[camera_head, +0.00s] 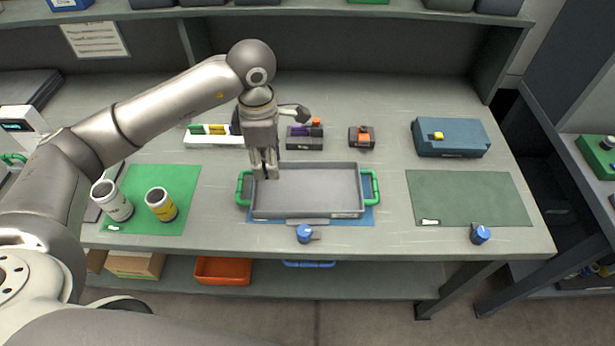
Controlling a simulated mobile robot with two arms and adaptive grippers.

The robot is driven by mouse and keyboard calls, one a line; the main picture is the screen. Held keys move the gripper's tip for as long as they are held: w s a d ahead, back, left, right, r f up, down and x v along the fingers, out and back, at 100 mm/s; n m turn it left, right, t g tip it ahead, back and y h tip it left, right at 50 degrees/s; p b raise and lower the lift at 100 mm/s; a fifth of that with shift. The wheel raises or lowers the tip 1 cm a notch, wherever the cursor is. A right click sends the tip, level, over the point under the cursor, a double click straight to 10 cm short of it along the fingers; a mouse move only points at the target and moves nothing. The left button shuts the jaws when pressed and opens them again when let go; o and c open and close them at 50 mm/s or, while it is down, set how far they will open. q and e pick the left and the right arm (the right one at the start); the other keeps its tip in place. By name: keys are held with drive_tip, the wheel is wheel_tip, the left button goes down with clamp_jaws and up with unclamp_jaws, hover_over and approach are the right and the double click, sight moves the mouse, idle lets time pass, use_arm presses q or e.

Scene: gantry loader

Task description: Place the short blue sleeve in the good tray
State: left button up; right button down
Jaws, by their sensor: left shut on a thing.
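My left gripper (265,172) points down over the back left part of a grey tray (353,214) with green handles. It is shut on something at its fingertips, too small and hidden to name. The tray looks empty and sits on a blue mat (368,218). A short blue round piece (304,233) with a small grey side part is at the table's front edge, before the tray. A similar blue piece (480,235) is at the front right. I cannot tell whether either is the short blue sleeve. My right gripper is not in view.
A green mat (148,215) at left holds a white can (115,203) and a yellow-labelled can (161,205). Behind the tray stand a white rack (200,141) and small dark blocks (305,142).

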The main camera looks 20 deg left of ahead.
use_arm(q)
drive_tip(key=w+d+f+p, duration=0.1)
drive_tip(key=w+d+f, duration=0.1)
drive_tip(key=d, duration=0.2)
drive_tip(key=p, duration=0.2)
hover_over(307, 192)
wheel_tip(307, 192, down, 5)
drive_tip(key=shift+f, duration=0.1)
wheel_tip(307, 192, down, 3)
drive_tip(key=shift+r+p, duration=0.1)
drive_tip(key=shift+p, duration=0.9)
drive_tip(key=shift+f, duration=0.3)
drive_tip(key=shift+w, duration=0.1)
drive_tip(key=o, duration=1.2)
drive_tip(key=shift+f, duration=0.1)
drive_tip(key=shift+c, duration=0.2)
